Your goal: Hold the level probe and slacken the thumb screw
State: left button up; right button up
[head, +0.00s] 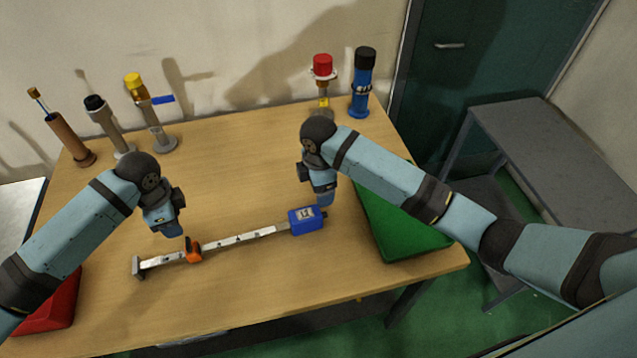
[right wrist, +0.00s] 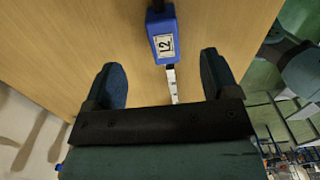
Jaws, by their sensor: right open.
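The level probe is a long pale metal bar (head: 240,238) with a blue head (head: 307,220) at its right end, lying on the wooden table. The head carries a white label reading L2, and it also shows in the right wrist view (right wrist: 163,38). A small black part sticks out from the head's far end; I cannot tell if it is the thumb screw. An orange slider (head: 193,251) sits on the bar near its left end. My left gripper (head: 172,230) is just above and behind the slider, its jaw opening unclear. My right gripper (right wrist: 160,72) is open and empty above the blue head.
A green tray (head: 420,243) is at the table's right, a red tray (head: 50,305) at its front left. Several upright fittings stand along the back, including a red-capped one (head: 322,68) and a blue cylinder (head: 362,90).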

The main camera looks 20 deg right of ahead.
notch_tip(320, 180, down, 13)
jog(key=shift+f, duration=0.1)
dwell(0.3)
jog(key=shift+c, duration=0.5)
jog(key=c, duration=1.3)
pick_arm(q)
jog(key=o, duration=0.5)
pick_arm(e)
jog(key=shift+c, duration=0.2)
pick_arm(q)
jog(key=h, duration=0.4)
send_near(187, 243)
jog(key=shift+m, duration=0.4)
jog(key=x, duration=0.9)
jog(key=shift+f, duration=0.1)
jog(key=c, duration=1)
